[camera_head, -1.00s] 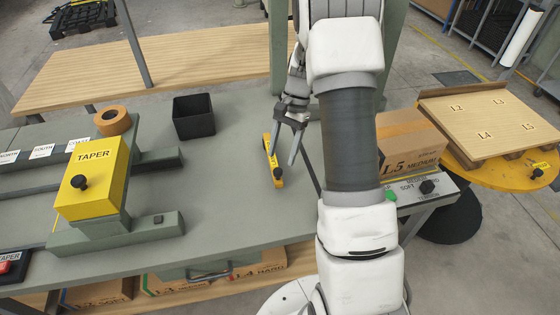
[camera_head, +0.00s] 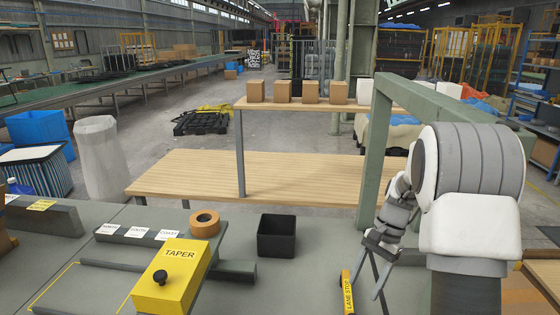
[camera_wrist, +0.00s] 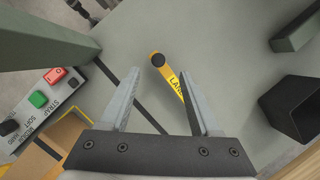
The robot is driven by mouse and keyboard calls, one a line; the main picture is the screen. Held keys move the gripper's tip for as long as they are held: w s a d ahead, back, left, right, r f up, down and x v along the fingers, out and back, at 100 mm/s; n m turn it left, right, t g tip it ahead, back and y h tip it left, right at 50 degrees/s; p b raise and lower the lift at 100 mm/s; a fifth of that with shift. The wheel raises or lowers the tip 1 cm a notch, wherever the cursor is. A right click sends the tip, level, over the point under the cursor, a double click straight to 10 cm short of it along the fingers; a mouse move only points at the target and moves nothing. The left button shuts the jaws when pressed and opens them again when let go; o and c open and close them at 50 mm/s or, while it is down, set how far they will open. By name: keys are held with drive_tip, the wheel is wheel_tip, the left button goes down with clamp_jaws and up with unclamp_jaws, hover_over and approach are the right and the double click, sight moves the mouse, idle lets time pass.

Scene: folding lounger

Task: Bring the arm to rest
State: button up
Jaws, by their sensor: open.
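My gripper (camera_head: 374,280) is at the right of the head view, pointing down over the grey bench top (camera_head: 310,259). In the wrist view its two fingers (camera_wrist: 160,110) stand wide apart with nothing held between them. The yellow lane stop (camera_wrist: 173,80) with a dark knob lies on the bench beyond the fingertips, lettering partly hidden by one finger. In the head view the lane stop (camera_head: 347,293) is just left of the fingers. My arm is raised and bent at the right, in front of a green post.
A black open bin (camera_head: 277,237), a tape roll (camera_head: 205,223) and the yellow taper (camera_head: 172,277) stand on the bench. A panel with red and green buttons (camera_wrist: 38,99) and a cardboard box (camera_wrist: 33,158) show in the wrist view. A wooden table (camera_head: 290,178) lies behind.

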drive_tip(key=s+a+r+n+t+h, duration=0.1)
drive_tip(key=s+a+r+n+t, duration=0.2)
drive_tip(key=r, duration=0.6)
drive_tip(key=s+a+r+n+t+h, duration=0.1)
drive_tip(key=s+a+r+n+t, duration=0.1)
drive_tip(key=s, duration=0.7)
drive_tip(key=s+a+r+n+t+h, duration=0.1)
drive_tip(key=s+a+r+n, duration=0.3)
drive_tip(key=s, duration=0.5)
wheel_tip(320, 180, up, 2)
drive_tip(key=shift+s+r+n+t, duration=0.15)
drive_tip(key=shift+r+n+t, duration=0.1)
drive_tip(key=shift+n+t, duration=0.6)
